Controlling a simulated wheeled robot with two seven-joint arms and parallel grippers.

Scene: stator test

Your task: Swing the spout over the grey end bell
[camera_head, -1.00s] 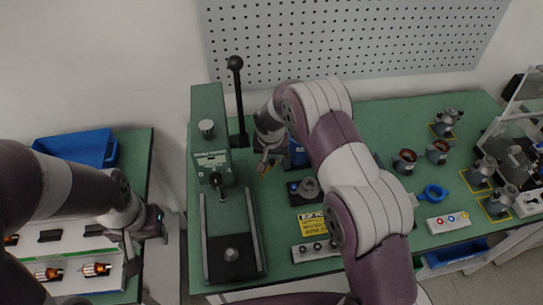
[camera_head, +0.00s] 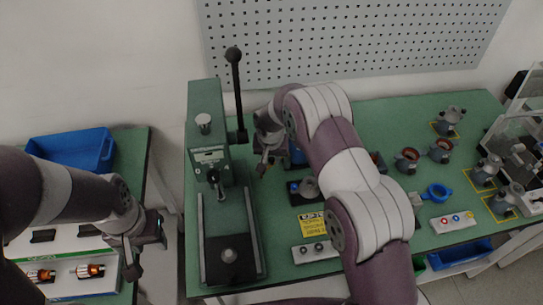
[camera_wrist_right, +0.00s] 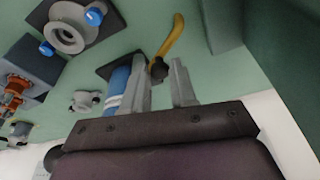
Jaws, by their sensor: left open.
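The spout (camera_wrist_right: 172,42) is a yellow curved tube with a dark tip, seen in the right wrist view. My right gripper (camera_wrist_right: 162,80) has its fingers apart, with the dark tip between or just beyond them; contact is unclear. In the head view my right gripper (camera_head: 262,163) is beside the press and the blue dispenser body (camera_head: 297,153), and the spout is mostly hidden. The grey end bell (camera_head: 309,188) sits on a dark fixture, apart from the spout; its ring also shows in the right wrist view (camera_wrist_right: 66,38). My left gripper (camera_head: 146,248) is open and empty.
A green press (camera_head: 207,130) with a tall black lever (camera_head: 237,90) stands left of my right gripper. A yellow label (camera_head: 312,222) and a button box (camera_head: 315,252) lie in front of the end bell. Several motor parts stand at the right. A blue bin (camera_head: 75,149) is at left.

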